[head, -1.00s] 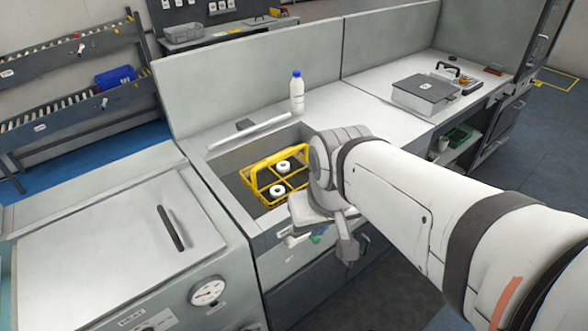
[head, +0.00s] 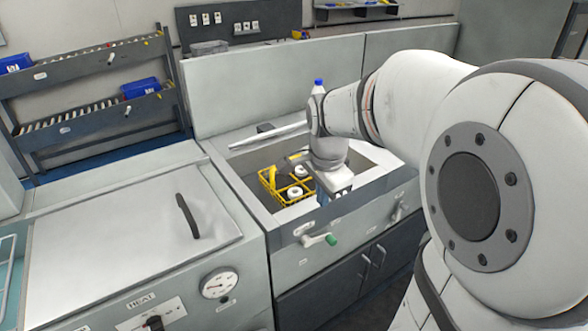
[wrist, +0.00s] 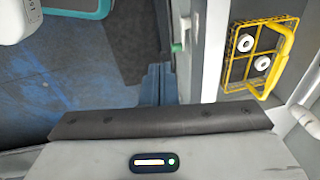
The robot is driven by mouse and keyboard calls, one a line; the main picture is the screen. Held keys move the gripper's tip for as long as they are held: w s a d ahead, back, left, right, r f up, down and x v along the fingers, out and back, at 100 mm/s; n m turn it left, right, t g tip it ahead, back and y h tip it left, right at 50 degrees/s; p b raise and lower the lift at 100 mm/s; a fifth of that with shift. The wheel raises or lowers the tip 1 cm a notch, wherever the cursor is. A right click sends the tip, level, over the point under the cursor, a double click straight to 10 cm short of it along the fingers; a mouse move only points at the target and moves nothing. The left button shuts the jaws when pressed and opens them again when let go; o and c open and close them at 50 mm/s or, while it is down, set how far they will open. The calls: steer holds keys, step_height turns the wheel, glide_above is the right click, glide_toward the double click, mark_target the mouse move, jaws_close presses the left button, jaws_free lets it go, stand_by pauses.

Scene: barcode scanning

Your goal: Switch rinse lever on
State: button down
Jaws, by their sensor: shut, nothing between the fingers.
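A lever with a green knob (head: 331,240) sits on the front panel of the sink unit, its arm slanting to the knob at the right. A second lever (head: 398,211) is further right on the same panel. Their labels are too small to read, so I cannot tell which is the rinse lever. My gripper (head: 322,198) is shut and empty, above and behind the green-knobbed lever in the head view. In the wrist view, the shut fingers (wrist: 158,83) point down beside the front panel, left of and apart from the green knob (wrist: 177,47).
A yellow basket (head: 269,184) with white round-topped items stands in the sink (head: 240,172). A closed-lid heating unit with a gauge (head: 219,284) adjoins on the left. Floor (wrist: 85,60) is clear before the panel.

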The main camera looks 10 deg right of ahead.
steer(key=w+d+f+m+g+b, duration=0.1)
steer(key=w+d+f+m+b, duration=0.35)
steer(key=w+f+m, duration=0.4)
steer(key=m+b, duration=0.2)
steer(key=m, duration=0.7)
glide_above(332, 239)
step_height(332, 239, down, 4)
steer(key=shift+s+a+g, duration=0.1)
steer(key=shift+a+g, duration=0.25)
steer(key=shift+g, duration=0.05)
steer(key=shift+f, duration=0.15)
steer(key=f, duration=0.4)
steer(key=f+b, duration=0.1)
steer(key=f, duration=0.4)
steer(key=d+f, duration=0.1)
steer(key=f, duration=0.4)
steer(key=shift+w+b, duration=0.35)
steer(key=shift+w, duration=0.05)
steer(key=shift+s+a+r, duration=0.15)
steer(key=shift+s+a, duration=0.05)
steer(key=shift+s, duration=0.1)
